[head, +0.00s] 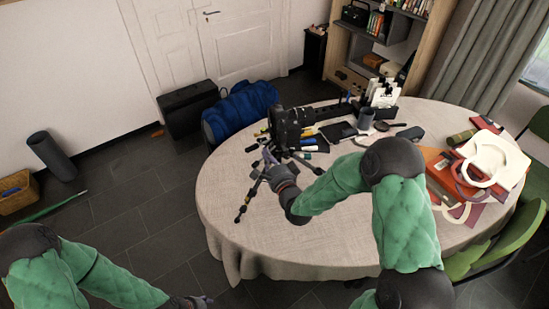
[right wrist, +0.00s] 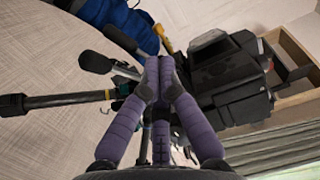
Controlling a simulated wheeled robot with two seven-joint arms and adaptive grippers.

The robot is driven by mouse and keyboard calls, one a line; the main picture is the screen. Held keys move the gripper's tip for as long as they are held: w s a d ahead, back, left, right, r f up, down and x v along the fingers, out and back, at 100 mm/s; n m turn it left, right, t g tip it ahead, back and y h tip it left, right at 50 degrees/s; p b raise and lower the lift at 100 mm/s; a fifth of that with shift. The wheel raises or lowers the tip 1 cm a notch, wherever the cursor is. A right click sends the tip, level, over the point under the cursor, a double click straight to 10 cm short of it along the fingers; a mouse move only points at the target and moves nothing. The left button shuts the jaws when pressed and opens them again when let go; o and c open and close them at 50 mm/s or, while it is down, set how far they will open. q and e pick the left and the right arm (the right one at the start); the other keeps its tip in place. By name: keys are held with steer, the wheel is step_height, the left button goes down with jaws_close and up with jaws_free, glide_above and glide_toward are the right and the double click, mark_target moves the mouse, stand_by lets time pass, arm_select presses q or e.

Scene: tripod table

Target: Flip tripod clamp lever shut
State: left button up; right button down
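A black camera (head: 287,126) sits on a small tripod (head: 243,207) near the left side of the round table; the legs spread on the cloth. In the right wrist view the camera (right wrist: 235,85) is at right, and a dark tripod leg (right wrist: 55,100) reaches left. A grey paddle-shaped piece (right wrist: 96,62), possibly the clamp lever, lies left of my fingertips. My right gripper (head: 268,158) is at the tripod below the camera. Its purple fingers (right wrist: 154,68) meet at the tips; nothing shows between them. My left gripper (head: 197,302) is low at the bottom edge, away from the table, its fingers unclear.
The round table (head: 300,235) has bare cloth in front. Pens, a dark cup (head: 366,117) and a white holder (head: 381,94) stand behind and right of the tripod. Papers and folders (head: 470,170) fill the right side. A blue bag (head: 240,108) lies behind the table.

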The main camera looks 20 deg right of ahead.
arm_select(q)
step_height(320, 180, down, 6)
steer(key=b, duration=0.6)
steer(key=shift+f, duration=0.15)
arm_select(e)
steer(key=shift+w+a+m+h, duration=0.4)
steer(key=shift+w+a+h, duration=0.3)
steer(key=shift+w, duration=0.25)
steer(key=shift+w+a+m+h, duration=0.4)
steer(key=shift+w+a+h, duration=0.25)
steer(key=shift+w, duration=0.25)
